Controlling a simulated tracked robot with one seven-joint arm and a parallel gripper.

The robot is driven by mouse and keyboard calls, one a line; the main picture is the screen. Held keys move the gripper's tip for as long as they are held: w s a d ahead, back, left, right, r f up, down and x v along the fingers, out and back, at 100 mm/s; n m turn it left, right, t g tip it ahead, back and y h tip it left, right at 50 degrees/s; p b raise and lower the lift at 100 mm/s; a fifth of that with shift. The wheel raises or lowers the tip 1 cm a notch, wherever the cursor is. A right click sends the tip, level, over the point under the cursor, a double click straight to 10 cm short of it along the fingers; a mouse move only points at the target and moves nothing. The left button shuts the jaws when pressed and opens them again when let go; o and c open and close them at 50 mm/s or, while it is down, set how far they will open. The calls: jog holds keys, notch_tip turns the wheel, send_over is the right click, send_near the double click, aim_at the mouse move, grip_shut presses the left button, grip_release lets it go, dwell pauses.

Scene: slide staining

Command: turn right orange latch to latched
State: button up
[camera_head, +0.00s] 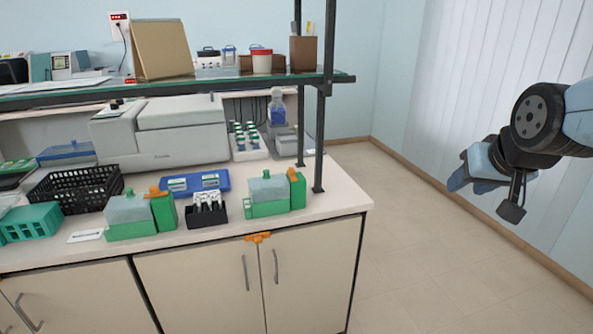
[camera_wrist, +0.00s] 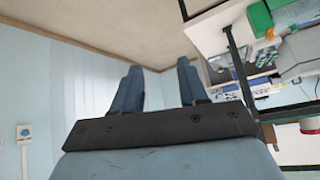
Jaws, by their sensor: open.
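An orange latch (camera_head: 296,175) sits on top of the tall green block at the right end of the right green box (camera_head: 267,208), which has a grey translucent lid. A similar orange latch (camera_head: 156,191) is on the left green box (camera_head: 130,231). A third orange piece (camera_head: 257,237) is at the top of the cabinet doors, under the counter edge. The latch positions are too small to tell. My gripper (camera_head: 462,180) is out over the floor, right of the counter and far from these things. In the wrist view, my gripper (camera_wrist: 159,80) is open and empty.
A dark shelf post (camera_head: 320,140) stands just right of the right green box, holding a glass shelf (camera_head: 200,86) above. A black rack (camera_head: 206,214) and blue tray (camera_head: 196,183) lie between the boxes. The floor (camera_head: 420,250) right of the counter is clear.

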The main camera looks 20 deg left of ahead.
jog(key=w+a+f+n+t+y, duration=0.1)
jog(key=w+a+f+t, duration=0.15)
jog(key=w+a, duration=0.5)
jog(key=n+t+y, duration=0.4)
jog(key=t+y, duration=0.1)
jog(key=y, duration=0.2)
send_near(294, 171)
jog(key=x, duration=1.1)
jog(key=shift+w+a, duration=0.2)
